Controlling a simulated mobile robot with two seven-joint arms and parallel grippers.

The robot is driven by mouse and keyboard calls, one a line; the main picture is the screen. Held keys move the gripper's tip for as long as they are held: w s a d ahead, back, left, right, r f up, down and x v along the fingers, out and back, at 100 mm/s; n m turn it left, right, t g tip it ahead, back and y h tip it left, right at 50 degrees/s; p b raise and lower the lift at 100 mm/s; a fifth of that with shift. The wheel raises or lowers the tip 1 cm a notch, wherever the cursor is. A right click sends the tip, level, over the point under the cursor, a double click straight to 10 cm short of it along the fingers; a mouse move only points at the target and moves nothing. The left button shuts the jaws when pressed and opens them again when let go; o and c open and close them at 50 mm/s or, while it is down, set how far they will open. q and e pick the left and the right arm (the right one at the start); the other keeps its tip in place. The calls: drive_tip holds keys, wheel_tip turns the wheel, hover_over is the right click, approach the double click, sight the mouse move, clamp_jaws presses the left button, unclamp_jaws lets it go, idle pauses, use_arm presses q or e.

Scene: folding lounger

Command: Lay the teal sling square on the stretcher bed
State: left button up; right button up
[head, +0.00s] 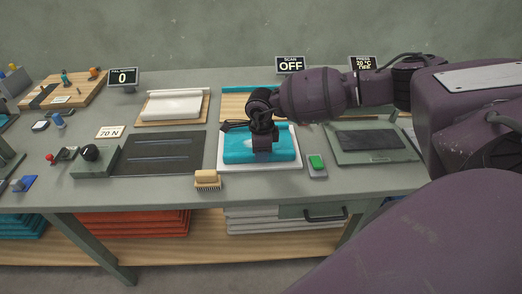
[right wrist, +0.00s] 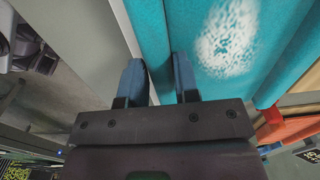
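The teal sling (head: 240,150) lies folded or rolled on a white tray (head: 223,165) in the middle of the bench. It also shows in the right wrist view (right wrist: 285,30), with a speckled white patch on it. My right gripper (head: 262,151) points down over the sling. In the right wrist view its two blue fingertips (right wrist: 159,80) stand apart, with teal material at the gap; I cannot tell whether they touch it. A dark flat panel with two pale lines (head: 158,152), perhaps the stretcher bed, lies left of the tray. My left gripper is out of view.
A wooden-backed brush (head: 207,179) and a green-button box (head: 317,166) stand by the tray. A grey plate with a dark pad (head: 370,141) is at right.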

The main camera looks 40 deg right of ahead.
drive_tip(key=o, duration=0.3)
drive_tip(key=shift+r, duration=0.15)
